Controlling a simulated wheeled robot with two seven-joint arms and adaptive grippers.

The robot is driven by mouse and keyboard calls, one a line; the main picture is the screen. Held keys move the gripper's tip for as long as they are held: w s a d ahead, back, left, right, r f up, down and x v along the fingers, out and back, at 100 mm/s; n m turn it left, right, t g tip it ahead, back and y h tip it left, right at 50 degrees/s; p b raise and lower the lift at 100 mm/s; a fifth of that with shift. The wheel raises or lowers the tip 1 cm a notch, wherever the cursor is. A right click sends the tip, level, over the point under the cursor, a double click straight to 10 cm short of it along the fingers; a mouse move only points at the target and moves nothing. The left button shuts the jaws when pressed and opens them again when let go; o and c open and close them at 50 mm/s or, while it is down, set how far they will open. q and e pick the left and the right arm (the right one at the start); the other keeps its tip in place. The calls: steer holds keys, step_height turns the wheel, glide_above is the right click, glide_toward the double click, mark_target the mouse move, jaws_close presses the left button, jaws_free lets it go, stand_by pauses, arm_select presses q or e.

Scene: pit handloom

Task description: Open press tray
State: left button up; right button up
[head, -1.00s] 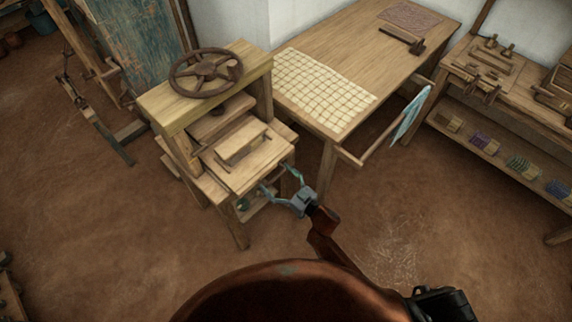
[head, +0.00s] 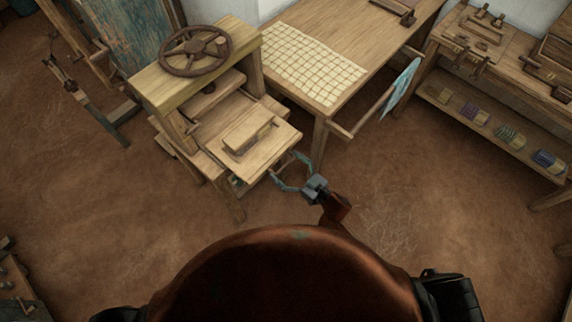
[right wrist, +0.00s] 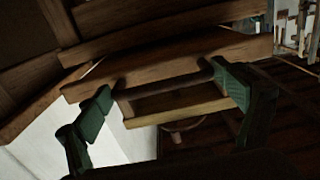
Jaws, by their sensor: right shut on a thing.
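The press tray (head: 274,147) is a pale wooden board sliding out from under the wooden press frame (head: 150,88), which has a dark spoked handwheel (head: 195,50) on top. The tray sticks out well past the frame, with a small wooden block (head: 247,133) on it. My right gripper (head: 286,171) is at the tray's front edge, its fingers on a dark bar handle (right wrist: 165,86). In the right wrist view the two fingers of that gripper (right wrist: 166,100) are at the two ends of the bar. My left gripper is not in view.
A wooden table (head: 365,45) with a gridded cloth (head: 312,65) stands right of the press. A rail with a light blue cloth (head: 402,88) juts from its side. A shelf bench (head: 490,60) is further right. The brown floor around my arm is clear.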

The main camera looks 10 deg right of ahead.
steer(key=o, duration=1.4)
steer(key=shift+w+d, duration=0.1)
steer(key=v, duration=1.2)
